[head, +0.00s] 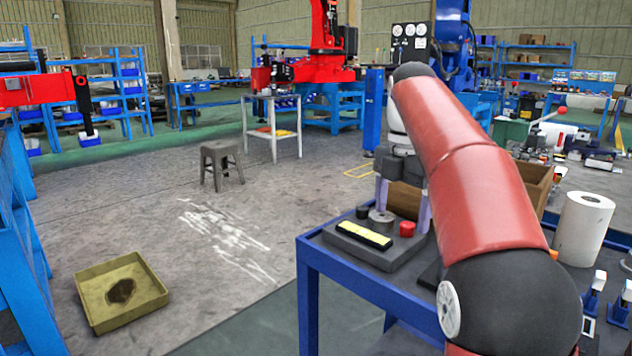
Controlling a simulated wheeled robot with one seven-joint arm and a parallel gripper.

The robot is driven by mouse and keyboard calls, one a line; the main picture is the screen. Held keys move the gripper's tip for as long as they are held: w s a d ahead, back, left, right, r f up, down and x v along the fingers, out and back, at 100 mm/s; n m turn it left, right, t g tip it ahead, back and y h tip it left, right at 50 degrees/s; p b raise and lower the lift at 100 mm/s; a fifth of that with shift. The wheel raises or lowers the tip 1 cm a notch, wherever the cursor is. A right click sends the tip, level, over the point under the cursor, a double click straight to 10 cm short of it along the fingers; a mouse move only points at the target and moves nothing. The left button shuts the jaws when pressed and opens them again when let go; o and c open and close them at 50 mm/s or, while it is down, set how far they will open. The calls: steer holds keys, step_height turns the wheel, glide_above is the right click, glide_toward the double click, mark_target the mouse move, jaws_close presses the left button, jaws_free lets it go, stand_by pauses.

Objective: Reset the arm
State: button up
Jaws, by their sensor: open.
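My arm reaches in from the lower right in the head view, its red links running over the blue workbench (350,285). My gripper (402,212) points down above the back left part of the bench. Its two pale purple fingers are spread apart, and I see nothing held between them. Just below and in front of it is a dark grey block (376,255) bearing a yellow bar (364,235), a red knob (407,229) and a grey round piece (381,218). I cannot tell whether the fingertips touch anything.
A wooden box (537,182) stands behind my arm. A white paper roll (583,228) stands on the right of the bench. A grey stool (221,164) and a yellow tray (122,291) with a dark stain stand on the floor. The floor left of the bench is mostly clear.

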steer(key=s+f+m+t, duration=0.2)
steer(key=s+f+m, duration=0.1)
steer(key=s+m, duration=0.4)
steer(key=s+f+m+t, duration=0.1)
steer(key=s+f+m, duration=0.1)
steer(key=s+m, duration=0.55)
steer(key=s+f+m+t, duration=0.2)
steer(key=s+f+m, duration=0.8)
steer(key=f, duration=0.3)
steer(key=shift+s+f+t, duration=0.25)
steer(key=shift+s+t, duration=0.05)
steer(key=shift+s, duration=0.5)
